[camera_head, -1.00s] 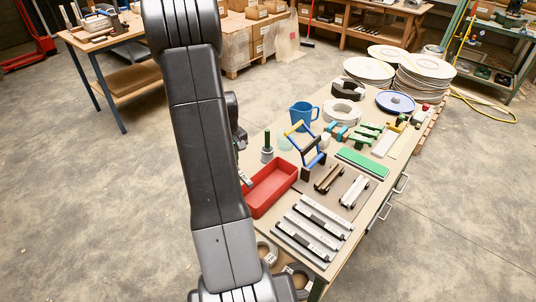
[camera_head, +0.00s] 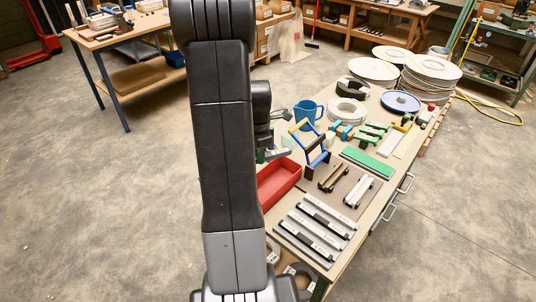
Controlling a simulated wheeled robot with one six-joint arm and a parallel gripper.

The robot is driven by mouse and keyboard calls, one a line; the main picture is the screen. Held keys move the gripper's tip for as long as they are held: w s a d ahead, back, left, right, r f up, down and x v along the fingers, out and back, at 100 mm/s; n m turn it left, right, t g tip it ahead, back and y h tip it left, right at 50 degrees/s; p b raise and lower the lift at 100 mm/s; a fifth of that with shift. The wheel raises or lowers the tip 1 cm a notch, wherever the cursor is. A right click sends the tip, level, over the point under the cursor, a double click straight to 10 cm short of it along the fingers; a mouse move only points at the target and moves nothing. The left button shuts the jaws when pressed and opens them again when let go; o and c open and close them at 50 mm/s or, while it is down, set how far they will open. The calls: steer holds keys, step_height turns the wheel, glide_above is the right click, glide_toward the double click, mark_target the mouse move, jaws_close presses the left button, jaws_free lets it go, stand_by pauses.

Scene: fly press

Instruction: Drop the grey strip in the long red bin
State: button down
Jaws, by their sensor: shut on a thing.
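My gripper (camera_head: 274,152) shows just right of my arm, above the far end of the long red bin (camera_head: 280,186). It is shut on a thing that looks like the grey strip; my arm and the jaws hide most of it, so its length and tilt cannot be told. The red bin is an open box on the bench, its left part hidden behind my arm. What lies in its hidden part cannot be seen.
Several grey and black bars (camera_head: 314,228) lie in front of the bin. A blue and yellow frame (camera_head: 314,146) stands right of the bin, near my gripper. Two carriage-like pieces (camera_head: 358,189) and a green block (camera_head: 367,163) lie to the right.

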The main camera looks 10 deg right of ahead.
steer(key=shift+s+d+f+n+b, duration=0.2)
steer(key=shift+d+f+n+b, duration=0.2)
steer(key=shift+f+n+b, duration=0.8)
steer(key=shift+s+d+f+n+b, duration=0.25)
steer(key=shift+d+f+n+b, duration=0.3)
steer(key=shift+f+b, duration=1.2)
steer(key=shift+s+d+f+n+b, duration=0.25)
steer(key=shift+f+n+b, duration=0.8)
steer(key=shift+f, duration=0.8)
steer(key=shift+w+d+f, duration=0.1)
steer(key=shift+f, duration=0.1)
steer(key=c, duration=0.8)
jaws_free()
steer(key=shift+r, duration=0.15)
step_height(320, 180, up, 9)
steer(key=p, duration=0.6)
